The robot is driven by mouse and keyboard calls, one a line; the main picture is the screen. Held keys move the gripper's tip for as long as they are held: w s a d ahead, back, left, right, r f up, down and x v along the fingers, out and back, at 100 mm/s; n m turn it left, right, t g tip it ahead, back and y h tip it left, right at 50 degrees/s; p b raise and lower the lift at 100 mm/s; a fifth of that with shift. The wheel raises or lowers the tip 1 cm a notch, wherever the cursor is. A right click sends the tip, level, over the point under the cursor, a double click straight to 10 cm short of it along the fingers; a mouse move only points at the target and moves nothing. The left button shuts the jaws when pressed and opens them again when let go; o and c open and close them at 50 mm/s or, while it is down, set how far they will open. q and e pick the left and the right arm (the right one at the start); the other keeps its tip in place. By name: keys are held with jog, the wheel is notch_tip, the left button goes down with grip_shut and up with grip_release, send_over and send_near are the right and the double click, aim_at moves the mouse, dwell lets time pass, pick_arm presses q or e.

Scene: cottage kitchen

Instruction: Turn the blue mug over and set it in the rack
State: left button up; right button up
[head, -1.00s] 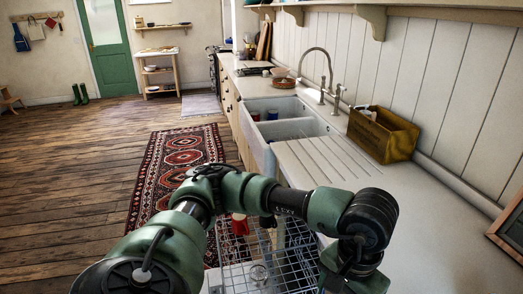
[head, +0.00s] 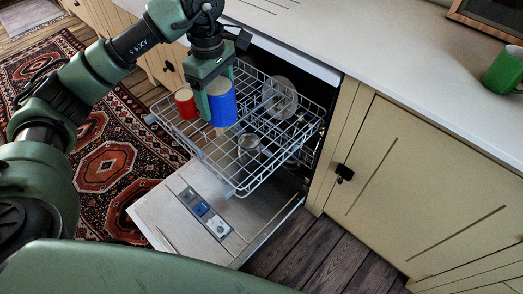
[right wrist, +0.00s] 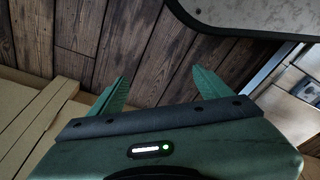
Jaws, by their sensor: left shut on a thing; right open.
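The blue mug (head: 224,110) is in my left gripper (head: 212,98), over the left part of the wire dish rack (head: 232,187) of the open dishwasher. The gripper is shut on it from above, with one finger in front of its left side. A pale round face shows at the mug's top; I cannot tell whether it is the inside or the base. I cannot tell whether the mug touches the rack. My right gripper (right wrist: 162,90) is open and empty in the right wrist view, above the wooden floor.
A red mug (head: 185,104) stands in the rack just left of the blue mug. A clear glass (head: 248,146) and a plate (head: 281,94) are also in it. The dishwasher door (head: 170,204) hangs open below. A green mug (head: 503,70) stands on the counter (head: 400,75).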

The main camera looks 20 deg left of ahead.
pick_arm(q)
jog(key=a+f+n+b, duration=0.1)
jog(key=f+n+b, duration=0.1)
jog(key=f, duration=0.6)
jog(key=w+a+f+n+b, duration=0.1)
jog(key=f+b, duration=0.3)
jog(key=f, duration=0.5)
jog(key=w+a+f+n+b, duration=0.1)
jog(key=a+f+n+b, duration=0.1)
jog(key=f, duration=0.7)
jog(key=shift+w+a+f+n+b, duration=0.1)
jog(key=shift+w+a+n+b, duration=0.2)
jog(key=shift+n+b, duration=0.5)
jog(key=shift+f, duration=0.25)
pick_arm(e)
jog(key=w+r+t, duration=0.1)
jog(key=w+r, duration=0.3)
jog(key=r, duration=0.8)
jog(key=shift+a, duration=0.2)
pick_arm(q)
jog(key=shift+f, duration=0.1)
jog(key=o, duration=1.6)
pick_arm(e)
jog(key=shift+r, duration=0.2)
